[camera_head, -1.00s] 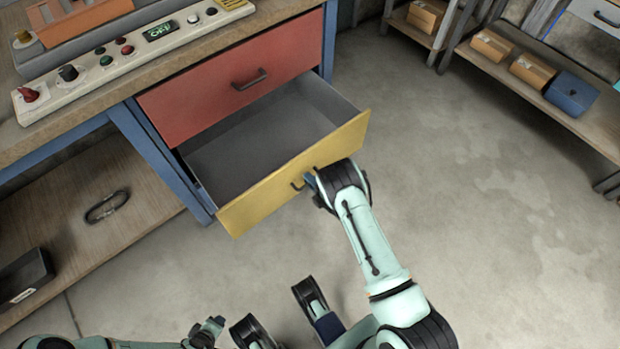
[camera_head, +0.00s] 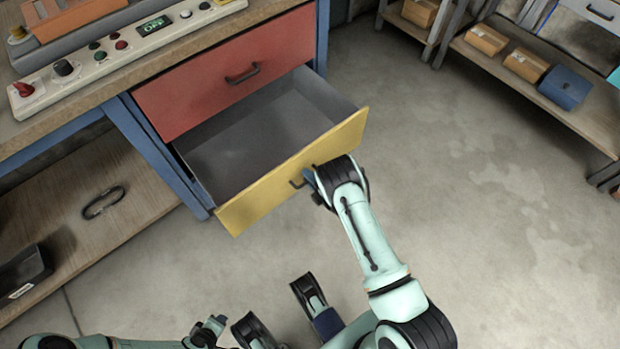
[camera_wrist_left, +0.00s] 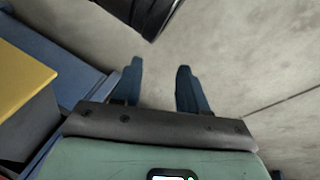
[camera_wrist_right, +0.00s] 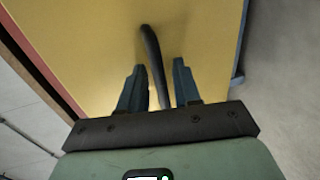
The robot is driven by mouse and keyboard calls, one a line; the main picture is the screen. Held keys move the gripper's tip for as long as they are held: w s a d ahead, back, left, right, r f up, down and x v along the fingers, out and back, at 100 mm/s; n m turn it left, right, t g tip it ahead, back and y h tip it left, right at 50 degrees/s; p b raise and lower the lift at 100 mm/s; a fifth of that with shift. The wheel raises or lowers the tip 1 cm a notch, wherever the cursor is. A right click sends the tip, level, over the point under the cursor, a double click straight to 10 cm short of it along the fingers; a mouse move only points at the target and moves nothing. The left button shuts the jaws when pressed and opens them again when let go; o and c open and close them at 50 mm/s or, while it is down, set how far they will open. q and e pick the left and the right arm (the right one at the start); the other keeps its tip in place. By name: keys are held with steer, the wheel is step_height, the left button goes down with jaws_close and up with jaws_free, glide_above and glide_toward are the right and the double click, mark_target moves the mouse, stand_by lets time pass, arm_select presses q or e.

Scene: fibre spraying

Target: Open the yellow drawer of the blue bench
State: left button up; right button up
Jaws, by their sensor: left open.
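The yellow drawer (camera_head: 290,175) of the blue bench (camera_head: 160,160) stands pulled well out, and its empty grey inside shows. My right gripper (camera_head: 310,182) is at the dark handle (camera_head: 297,184) on the drawer front. In the right wrist view, the fingers of my right gripper (camera_wrist_right: 157,85) stand on either side of the handle (camera_wrist_right: 151,50), with narrow gaps showing beside it, so they look open around it. My left gripper (camera_wrist_left: 160,85) is open and empty above the floor. A corner of the yellow drawer (camera_wrist_left: 20,75) shows at left in that view.
A closed red drawer (camera_head: 225,80) is above the yellow one. A control panel (camera_head: 120,55) lies on the bench top. A low shelf (camera_head: 90,225) is at left, and racks with boxes (camera_head: 527,66) stand at back right. The floor at right is clear.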

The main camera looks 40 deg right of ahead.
steer(key=shift+s, duration=0.1)
arm_select(q)
steer(key=s+d+r+g+h+p, duration=0.1)
steer(key=s+d+r+p, duration=0.1)
steer(key=s, duration=0.3)
steer(key=shift+d+r+g+p, duration=0.3)
steer(key=shift+r+p, duration=0.4)
steer(key=shift+r, duration=0.15)
arm_select(e)
steer(key=v, duration=1.3)
arm_select(q)
steer(key=shift+s, duration=0.1)
arm_select(e)
steer(key=shift+d, duration=0.1)
